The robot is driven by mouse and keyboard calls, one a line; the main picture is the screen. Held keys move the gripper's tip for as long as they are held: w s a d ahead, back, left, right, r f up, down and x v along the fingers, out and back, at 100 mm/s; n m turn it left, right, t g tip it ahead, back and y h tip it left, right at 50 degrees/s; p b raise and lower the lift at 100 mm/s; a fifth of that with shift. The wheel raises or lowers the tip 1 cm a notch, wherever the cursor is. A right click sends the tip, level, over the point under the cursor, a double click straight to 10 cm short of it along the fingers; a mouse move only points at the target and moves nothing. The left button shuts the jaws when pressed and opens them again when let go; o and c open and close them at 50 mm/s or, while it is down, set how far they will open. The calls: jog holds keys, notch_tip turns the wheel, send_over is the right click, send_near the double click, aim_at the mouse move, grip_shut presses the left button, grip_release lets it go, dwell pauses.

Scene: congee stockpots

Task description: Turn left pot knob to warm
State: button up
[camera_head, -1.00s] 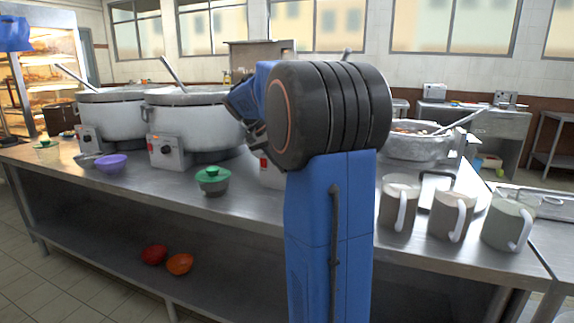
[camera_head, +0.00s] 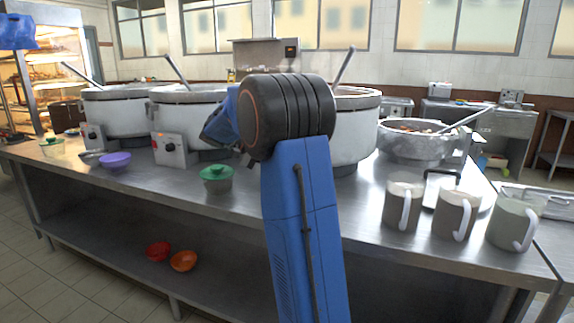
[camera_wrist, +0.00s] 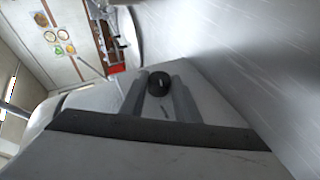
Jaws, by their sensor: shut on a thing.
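In the wrist view a black round knob (camera_wrist: 158,80) sits between the two grey fingers of my gripper (camera_wrist: 158,92), which is shut on it. The knob's pointer and marks are too small to read. In the head view my gripper's tips are hidden behind my arm. A left pot (camera_head: 117,112), a middle pot (camera_head: 185,114) and a right pot (camera_head: 358,132) stand on the counter. The left pot's control box (camera_head: 95,137) and the middle pot's control box (camera_head: 172,151) show dark knobs. The right pot's box is hidden by my arm. I cannot tell which pot's knob is held.
A steel counter (camera_head: 120,188) carries the pots. A purple bowl (camera_head: 115,160) and a green-lidded bowl (camera_head: 217,179) stand near its front edge. Several mugs (camera_head: 455,212) and a wide pan (camera_head: 415,143) are on the right. Red and orange bowls (camera_head: 183,261) lie on the lower shelf.

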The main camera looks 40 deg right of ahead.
dwell(0.4)
jog(key=o, duration=1)
jog(key=shift+o, duration=0.2)
